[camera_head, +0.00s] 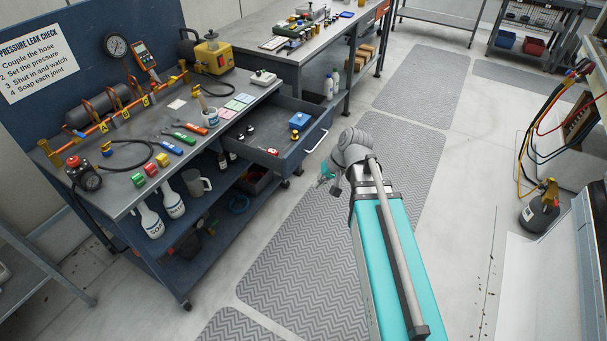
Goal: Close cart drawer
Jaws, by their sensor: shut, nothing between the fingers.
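The cart drawer (261,158) is dark blue and stands pulled out from the right end of the blue cart (150,215). Its light handle (317,141) is on the front panel, facing right. Inside lie a blue box, a yellow-topped item and a small red-and-white item. My gripper (324,180), small with teal parts, is just right of and below the drawer front, apart from the handle in the picture. It is shut and empty. My wrist partly hides it, so its exact distance from the drawer front cannot be told.
A grey workbench (296,55) is behind the drawer. Grey floor mats (300,240) lie clear. A black cylinder (540,212) stands at right.

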